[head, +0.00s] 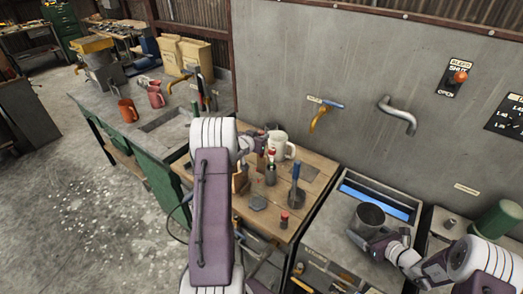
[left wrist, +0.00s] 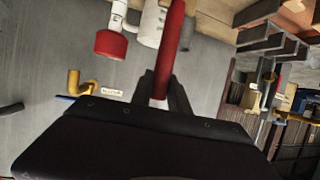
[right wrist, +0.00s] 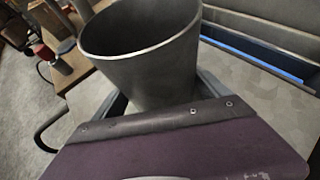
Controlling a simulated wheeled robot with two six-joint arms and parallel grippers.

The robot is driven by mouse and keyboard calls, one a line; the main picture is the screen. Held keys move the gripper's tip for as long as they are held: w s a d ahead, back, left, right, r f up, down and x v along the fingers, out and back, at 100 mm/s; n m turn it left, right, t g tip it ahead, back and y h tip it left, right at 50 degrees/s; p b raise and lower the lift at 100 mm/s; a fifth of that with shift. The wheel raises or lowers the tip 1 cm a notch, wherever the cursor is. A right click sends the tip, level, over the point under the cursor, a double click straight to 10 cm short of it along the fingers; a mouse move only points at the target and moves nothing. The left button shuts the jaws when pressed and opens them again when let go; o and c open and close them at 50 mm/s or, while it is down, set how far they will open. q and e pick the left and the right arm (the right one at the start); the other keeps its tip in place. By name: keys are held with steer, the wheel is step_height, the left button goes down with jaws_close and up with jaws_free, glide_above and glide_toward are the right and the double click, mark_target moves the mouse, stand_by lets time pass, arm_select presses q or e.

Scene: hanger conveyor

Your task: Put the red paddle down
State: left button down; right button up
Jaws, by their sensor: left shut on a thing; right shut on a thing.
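A red handle, which looks like the red paddle's (left wrist: 173,40), stands between the fingers of my left gripper (left wrist: 163,92) in the left wrist view. The gripper is shut on it; the paddle's far end is out of that frame. In the head view my left arm reaches over the wooden bench (head: 317,160), and its own links hide most of the left gripper and the paddle. My right gripper (head: 376,240) is shut on a grey metal cup (head: 369,215), which fills the right wrist view (right wrist: 145,60).
On the wooden bench stand a cream mug (head: 281,146), a red-topped bottle (head: 271,169), a blue-handled tool (head: 296,188) and a small red-capped item (head: 284,220). A blue-lined trough (head: 375,201) lies right. A yellow tap with blue lever (head: 319,116) juts from the wall.

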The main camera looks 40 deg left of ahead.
arm_select(q)
step_height(320, 180, up, 10)
stand_by(0.3)
